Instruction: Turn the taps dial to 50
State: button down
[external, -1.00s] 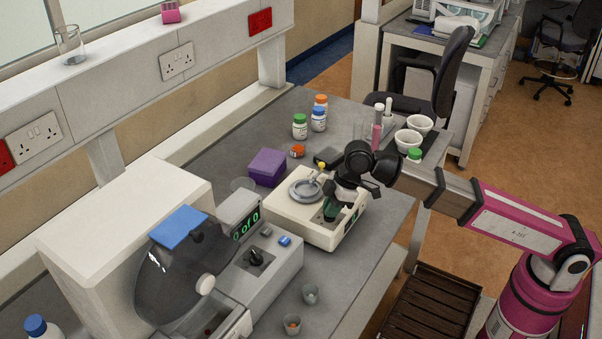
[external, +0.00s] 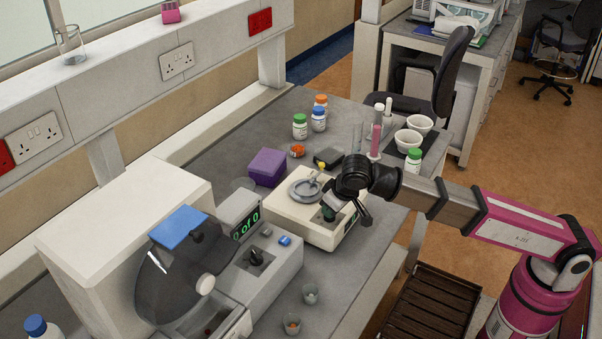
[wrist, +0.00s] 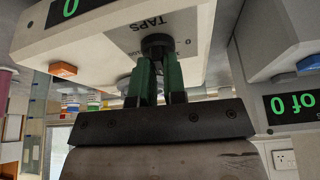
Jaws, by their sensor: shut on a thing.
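The cream tap machine (external: 283,210) stands on the bench with a round grey metal top. Its black taps dial (wrist: 157,42) sits beside the printed word TAPS in the wrist view, which shows the scene upside down. My gripper (wrist: 158,65) has green fingertips closed on either side of the dial, gripping it. In the external view my gripper (external: 331,211) is at the machine's front panel, where the dial is largely hidden. A green 0 shows on the machine's display (wrist: 70,8). An orange button (wrist: 63,69) is on the same panel.
A grey counting machine (external: 262,262) with a "0 of 0" display stands close left of the cream machine. A purple box (external: 267,167) is behind it. Bottles, white cups (external: 408,140) and a pink-filled cylinder (external: 375,140) stand farther back. Two small cups are at the front.

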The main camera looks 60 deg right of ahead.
jog(key=shift+f+m+g+h, duration=0.15)
jog(key=shift+m+h, duration=0.2)
jog(key=shift+m, duration=0.5)
jog(key=shift+f+m+g+h, duration=0.15)
jog(key=shift+m+h, duration=0.2)
jog(key=shift+m, duration=0.5)
jog(key=shift+s+r, duration=0.1)
jog(key=c, duration=1.2)
grip_release()
jog(key=v, duration=1.1)
jog(key=shift+a, duration=0.2)
